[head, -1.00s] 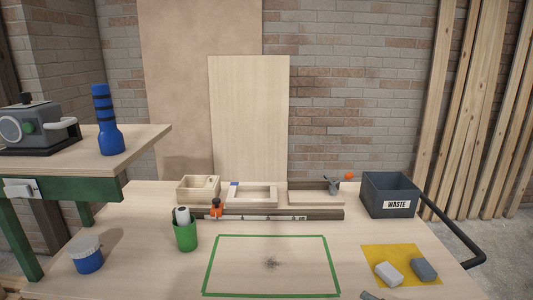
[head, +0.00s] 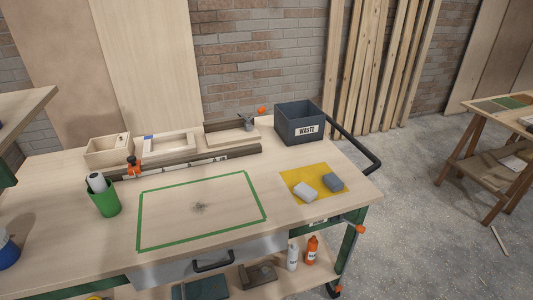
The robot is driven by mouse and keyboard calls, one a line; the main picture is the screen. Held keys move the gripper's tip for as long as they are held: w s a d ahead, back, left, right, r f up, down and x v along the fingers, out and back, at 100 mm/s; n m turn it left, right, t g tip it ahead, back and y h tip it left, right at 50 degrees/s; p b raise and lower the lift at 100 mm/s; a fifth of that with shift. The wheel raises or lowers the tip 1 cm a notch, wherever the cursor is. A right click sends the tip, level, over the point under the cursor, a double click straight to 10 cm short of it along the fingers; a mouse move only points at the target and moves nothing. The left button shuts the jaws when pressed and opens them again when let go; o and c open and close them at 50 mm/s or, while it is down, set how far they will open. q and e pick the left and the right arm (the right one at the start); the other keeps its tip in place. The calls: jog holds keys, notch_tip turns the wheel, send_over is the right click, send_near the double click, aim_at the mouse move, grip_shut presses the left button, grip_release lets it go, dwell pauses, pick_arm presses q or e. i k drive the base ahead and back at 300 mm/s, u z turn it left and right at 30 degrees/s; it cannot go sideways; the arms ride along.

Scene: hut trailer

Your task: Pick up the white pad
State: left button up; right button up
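The white pad (head: 306,191) is a small pale block lying on a yellow mat (head: 291,178) near the right end of the workbench. A dark grey pad (head: 333,182) lies just right of it on the same mat, with a narrow gap between them. Neither of my grippers shows in the head view now.
A dark waste bin (head: 298,124) stands behind the mat. A green-taped rectangle (head: 200,208) with a dark smudge lies to its left. A green cup (head: 104,200) and wooden trays (head: 168,143) stand further left. A black rail (head: 354,152) edges the bench's right side.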

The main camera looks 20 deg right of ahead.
aim_at(305, 192)
jog(key=z, duration=0.4)
jog(key=i, duration=0.75)
jog(key=z, duration=0.35)
